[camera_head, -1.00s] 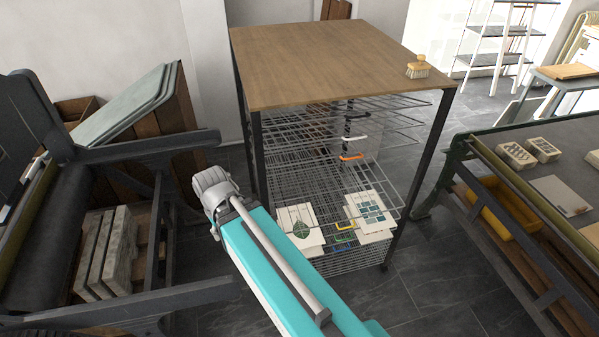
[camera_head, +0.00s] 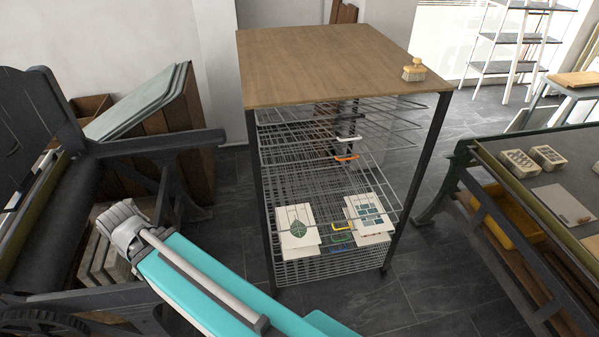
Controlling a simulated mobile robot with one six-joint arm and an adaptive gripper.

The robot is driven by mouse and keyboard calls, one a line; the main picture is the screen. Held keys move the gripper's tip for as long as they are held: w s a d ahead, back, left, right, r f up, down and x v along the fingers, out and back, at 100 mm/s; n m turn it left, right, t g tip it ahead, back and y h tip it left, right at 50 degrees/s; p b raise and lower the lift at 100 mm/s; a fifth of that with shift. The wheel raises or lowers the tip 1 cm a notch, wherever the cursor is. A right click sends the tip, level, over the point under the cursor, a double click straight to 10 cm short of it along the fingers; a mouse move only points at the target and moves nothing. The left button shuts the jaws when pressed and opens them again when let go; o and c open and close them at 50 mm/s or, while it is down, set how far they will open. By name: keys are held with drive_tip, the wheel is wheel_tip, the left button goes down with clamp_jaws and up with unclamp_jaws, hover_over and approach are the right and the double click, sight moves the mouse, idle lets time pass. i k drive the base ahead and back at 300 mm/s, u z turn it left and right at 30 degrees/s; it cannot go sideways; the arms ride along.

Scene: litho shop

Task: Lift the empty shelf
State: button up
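A drying rack with a wooden top (camera_head: 325,62) and dark legs stands in the middle of the head view. It holds several wire shelves. A few upper shelves (camera_head: 395,113) look empty and sit tilted or raised at the right. A lower shelf carries a print with a green leaf (camera_head: 297,230) and a print with blue squares (camera_head: 369,217). Coloured handles show on the shelf fronts: white, orange (camera_head: 346,158), yellow, green and blue. My teal arm reaches in from the bottom, left of the rack, apart from it. My gripper itself is not visible.
A dark press (camera_head: 60,190) stands close on the left. A green-framed table (camera_head: 545,190) with a yellow tray (camera_head: 500,215) stands on the right. Grey floor is free in front of the rack.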

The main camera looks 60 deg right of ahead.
sight(348, 220)
drive_tip(key=u, duration=0.2)
drive_tip(key=k, duration=1.15)
drive_tip(key=z, duration=1.5)
drive_tip(key=i, duration=0.55)
drive_tip(key=z, duration=0.25)
